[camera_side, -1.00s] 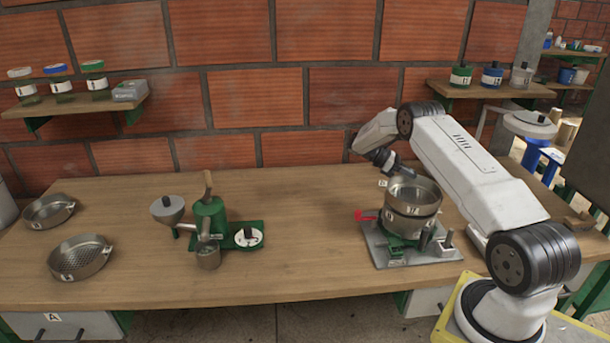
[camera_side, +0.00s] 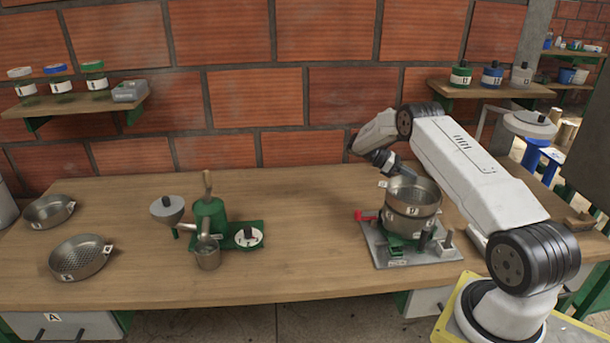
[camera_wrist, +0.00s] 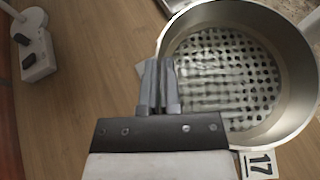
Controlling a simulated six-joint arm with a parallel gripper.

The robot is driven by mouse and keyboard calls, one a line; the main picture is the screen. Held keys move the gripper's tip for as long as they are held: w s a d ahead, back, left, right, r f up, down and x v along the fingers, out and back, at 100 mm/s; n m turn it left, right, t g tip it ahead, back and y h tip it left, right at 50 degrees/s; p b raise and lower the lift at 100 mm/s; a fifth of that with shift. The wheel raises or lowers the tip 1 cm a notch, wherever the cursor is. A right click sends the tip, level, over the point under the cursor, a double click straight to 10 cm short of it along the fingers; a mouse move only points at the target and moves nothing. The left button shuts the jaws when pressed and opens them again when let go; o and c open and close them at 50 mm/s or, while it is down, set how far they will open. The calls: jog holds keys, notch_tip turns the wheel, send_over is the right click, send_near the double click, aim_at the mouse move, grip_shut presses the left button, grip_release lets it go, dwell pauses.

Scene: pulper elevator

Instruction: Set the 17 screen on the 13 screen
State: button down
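The 17 screen is a round metal pan with a perforated floor; it is the upper pan (camera_side: 413,192) in the side view. In the wrist view the 17 screen (camera_wrist: 225,65) shows its holes and a white tag reading 17. A second metal screen (camera_side: 408,223) is right below it; its number is not readable. The two look stacked, touching or nearly so; I cannot tell whether a thin gap remains. My gripper (camera_side: 384,176) is at the upper pan's left side.
The lower screen is on a green shaker stand on a grey plate (camera_side: 378,256) with a red handle (camera_side: 364,215). A green hand-cranked pulper (camera_side: 211,218) stands mid-table. Two more perforated screens (camera_side: 80,257) (camera_side: 49,211) lie at the left.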

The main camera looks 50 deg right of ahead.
jog(key=shift+f, duration=0.4)
dwell(0.3)
jog(key=c, duration=0.7)
grip_release()
jog(key=shift+c, duration=0.2)
jog(key=shift+w, duration=0.15)
jog(key=v, duration=0.7)
jog(key=shift+w, duration=0.2)
jog(key=shift+a+r, duration=0.1)
jog(key=shift+a, duration=0.05)
